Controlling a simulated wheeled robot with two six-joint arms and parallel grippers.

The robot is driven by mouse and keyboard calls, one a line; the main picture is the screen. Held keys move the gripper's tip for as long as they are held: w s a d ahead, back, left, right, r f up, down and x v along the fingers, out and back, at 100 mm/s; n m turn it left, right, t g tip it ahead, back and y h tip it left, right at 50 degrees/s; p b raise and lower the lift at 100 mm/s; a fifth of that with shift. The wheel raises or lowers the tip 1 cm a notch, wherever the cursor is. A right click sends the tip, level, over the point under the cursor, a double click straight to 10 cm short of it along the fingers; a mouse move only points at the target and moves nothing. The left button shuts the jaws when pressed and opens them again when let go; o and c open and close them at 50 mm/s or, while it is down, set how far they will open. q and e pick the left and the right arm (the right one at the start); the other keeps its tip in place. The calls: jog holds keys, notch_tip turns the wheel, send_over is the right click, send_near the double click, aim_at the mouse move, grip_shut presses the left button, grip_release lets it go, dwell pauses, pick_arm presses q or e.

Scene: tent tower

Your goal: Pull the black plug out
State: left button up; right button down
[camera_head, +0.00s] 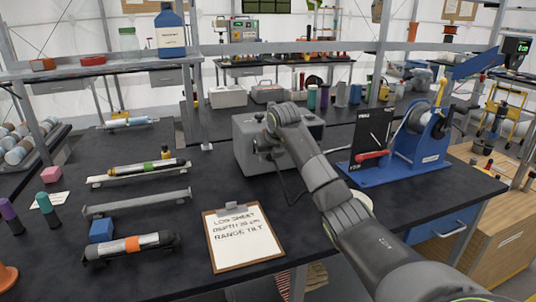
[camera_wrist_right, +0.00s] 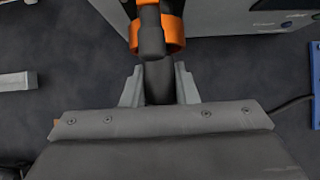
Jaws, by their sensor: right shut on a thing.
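The black plug (camera_wrist_right: 155,75) shows in the right wrist view, between the two grey fingers of my right gripper (camera_wrist_right: 158,88). The gripper is shut on it. An orange ring (camera_wrist_right: 175,46) surrounds the dark part just beyond the fingers, in front of a grey box. In the head view my right arm reaches from the lower right to the front of the grey box (camera_head: 307,133), with the right gripper (camera_head: 263,146) at its front face. The arm hides much of that face, and I cannot tell how deep the plug sits. My left gripper is not in view.
A clipboard (camera_head: 243,240) lies on the dark bench in front of the box. A blue reel stand (camera_head: 410,150) stands to the right. Metal tubes on rails (camera_head: 137,203) lie to the left. A black cable (camera_wrist_right: 287,103) runs on the bench beside the gripper.

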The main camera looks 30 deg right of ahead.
jog(key=shift+s+f, duration=0.1)
jog(key=shift+s, duration=0.05)
jog(key=shift+s+a+p, duration=0.2)
jog(key=shift+s+a, duration=0.05)
jog(key=shift+s, duration=0.6)
jog(key=shift+s+a+p, duration=0.15)
jog(key=shift+s+a, duration=0.05)
jog(key=shift+s, duration=0.65)
